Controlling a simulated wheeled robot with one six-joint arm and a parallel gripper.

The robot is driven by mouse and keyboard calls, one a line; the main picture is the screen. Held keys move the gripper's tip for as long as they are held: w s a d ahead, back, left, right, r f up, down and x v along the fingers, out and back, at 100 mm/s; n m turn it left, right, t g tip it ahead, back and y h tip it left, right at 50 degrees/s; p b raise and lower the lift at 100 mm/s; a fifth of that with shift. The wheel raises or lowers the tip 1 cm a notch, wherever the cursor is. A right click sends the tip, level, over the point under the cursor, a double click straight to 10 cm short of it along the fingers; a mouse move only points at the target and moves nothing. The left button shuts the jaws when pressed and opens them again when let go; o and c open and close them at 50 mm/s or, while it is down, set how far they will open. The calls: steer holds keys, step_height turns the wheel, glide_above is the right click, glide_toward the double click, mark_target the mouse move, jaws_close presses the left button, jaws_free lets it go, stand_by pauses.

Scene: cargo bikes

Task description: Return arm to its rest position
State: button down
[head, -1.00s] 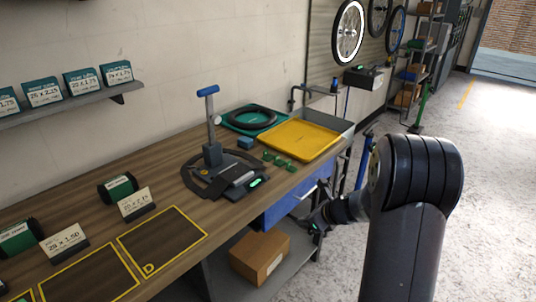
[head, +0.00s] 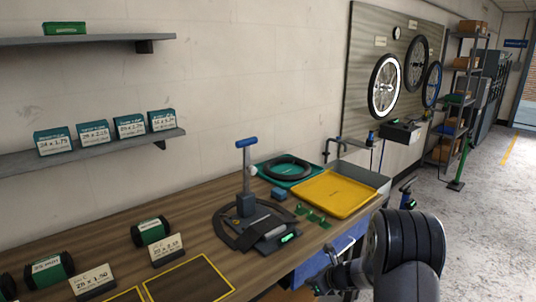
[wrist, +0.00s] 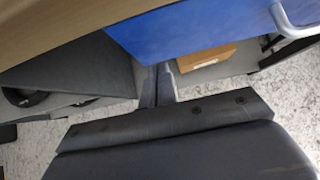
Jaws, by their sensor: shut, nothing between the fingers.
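My arm (head: 402,250) shows at the lower right in the head view, folded beside the workbench. My gripper (head: 325,285) is low in front of the bench's blue drawer, partly cut off by the frame's bottom edge. In the wrist view my gripper (wrist: 157,88) has its two thin fingers together, with nothing held. The blue drawer front (wrist: 210,32) fills the top of that view, with a cardboard box (wrist: 206,57) on the shelf beyond the fingers.
The workbench (head: 190,235) carries a pump-like stand (head: 246,180), a yellow tray (head: 335,194), a green tray with a black tyre (head: 287,168), and small boxes with labels. Wheels (head: 384,86) hang on the back wall. Open floor (head: 480,215) lies to the right.

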steer(key=shift+w+a, duration=0.65)
steer(key=shift+w, duration=0.1)
steer(key=shift+a, duration=0.1)
